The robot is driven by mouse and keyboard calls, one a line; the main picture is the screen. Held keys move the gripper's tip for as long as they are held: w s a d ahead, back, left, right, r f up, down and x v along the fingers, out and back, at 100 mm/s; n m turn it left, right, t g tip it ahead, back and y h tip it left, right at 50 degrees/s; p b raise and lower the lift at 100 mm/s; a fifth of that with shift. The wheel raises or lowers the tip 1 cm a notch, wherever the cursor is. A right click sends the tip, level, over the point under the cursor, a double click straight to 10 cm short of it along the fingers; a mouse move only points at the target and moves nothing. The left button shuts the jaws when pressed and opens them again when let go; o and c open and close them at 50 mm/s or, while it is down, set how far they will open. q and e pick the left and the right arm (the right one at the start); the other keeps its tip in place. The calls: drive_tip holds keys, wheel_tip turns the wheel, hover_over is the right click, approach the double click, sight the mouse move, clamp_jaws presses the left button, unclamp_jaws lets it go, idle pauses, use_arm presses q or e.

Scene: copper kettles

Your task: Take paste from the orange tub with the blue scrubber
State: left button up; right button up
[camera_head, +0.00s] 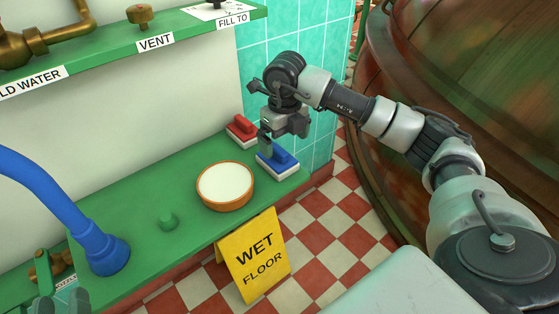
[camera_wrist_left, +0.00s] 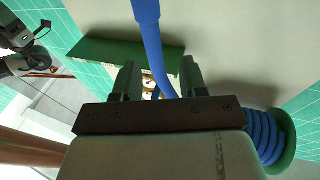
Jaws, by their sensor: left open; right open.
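The blue scrubber (camera_head: 281,161) lies on the green shelf near its right end. My right gripper (camera_head: 274,146) is open just above and behind it, pointing down, with one finger close to the scrubber's handle. I cannot tell whether it touches. The orange tub (camera_head: 229,206), filled with white paste, stands upright left of the scrubber. My left gripper (camera_head: 66,301) is partly in view at the bottom left. In the left wrist view its jaws (camera_wrist_left: 161,80) are open, and a blue hose (camera_wrist_left: 150,40) shows beyond and between the fingers.
A red scrubber (camera_head: 242,131) lies behind the blue one. A yellow wet floor sign (camera_head: 254,256) stands in front. A large copper kettle (camera_head: 470,70) fills the right.

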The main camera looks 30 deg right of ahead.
sight(277, 158)
drive_tip(key=shift+a+f, duration=0.1)
drive_tip(key=shift+f, duration=0.3)
drive_tip(key=shift+a+f, duration=0.1)
drive_tip(key=shift+a, duration=0.05)
drive_tip(key=f, duration=0.1)
drive_tip(key=w+a+f+b, duration=0.1)
drive_tip(key=f, duration=0.1)
drive_tip(key=shift+w+a+f+b, duration=0.15)
drive_tip(key=shift+w+a+b, duration=0.1)
drive_tip(key=shift+a+b, duration=0.05)
drive_tip(key=shift+s+d+f+b, duration=0.2)
drive_tip(key=shift+d+f+b, duration=0.25)
drive_tip(key=shift+f, duration=0.5)
use_arm(q)
wheel_tip(277, 158, up, 6)
drive_tip(key=s+t+h, duration=0.2)
drive_tip(key=t, duration=0.4)
drive_tip(key=shift+a+f, duration=0.15)
use_arm(e)
drive_tip(key=shift+w, duration=0.15)
use_arm(q)
drive_tip(key=shift+s, duration=0.1)
